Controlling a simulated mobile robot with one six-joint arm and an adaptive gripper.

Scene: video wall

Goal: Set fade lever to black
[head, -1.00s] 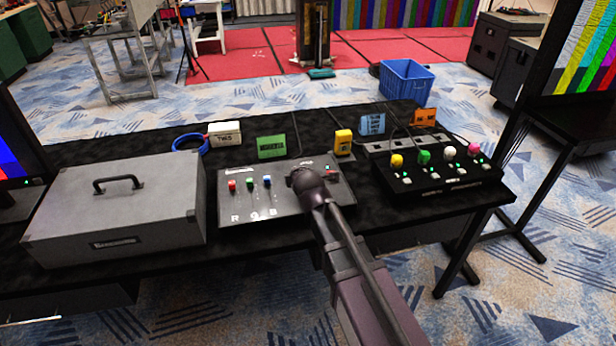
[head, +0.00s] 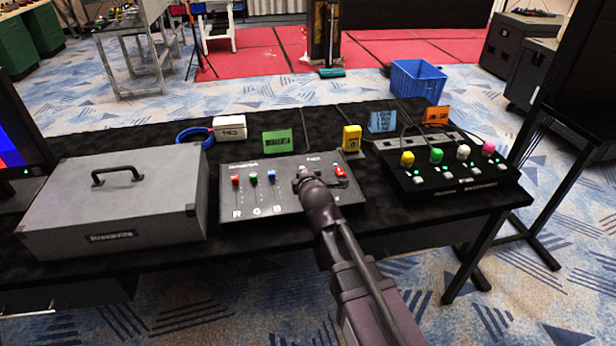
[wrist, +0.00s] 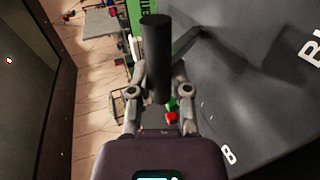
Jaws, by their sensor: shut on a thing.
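The fade lever shows in the wrist view as a black cylindrical handle (wrist: 156,50) standing between the fingers of my gripper (wrist: 158,78). The gripper is shut on it. In the head view my gripper (head: 304,180) is over the right half of the grey control panel (head: 290,207), and it hides most of the lever and its slot. White letters starting with "BL" (wrist: 311,48) show at the wrist view's right edge, cut off. The large screen (head: 590,65) at the upper right is dark.
Red, green and blue sliders (head: 254,180) stand left of my gripper, and a red switch (head: 340,170) right of it. A grey case (head: 120,205) stands left of the panel. A black button box (head: 445,180) with coloured knobs stands right.

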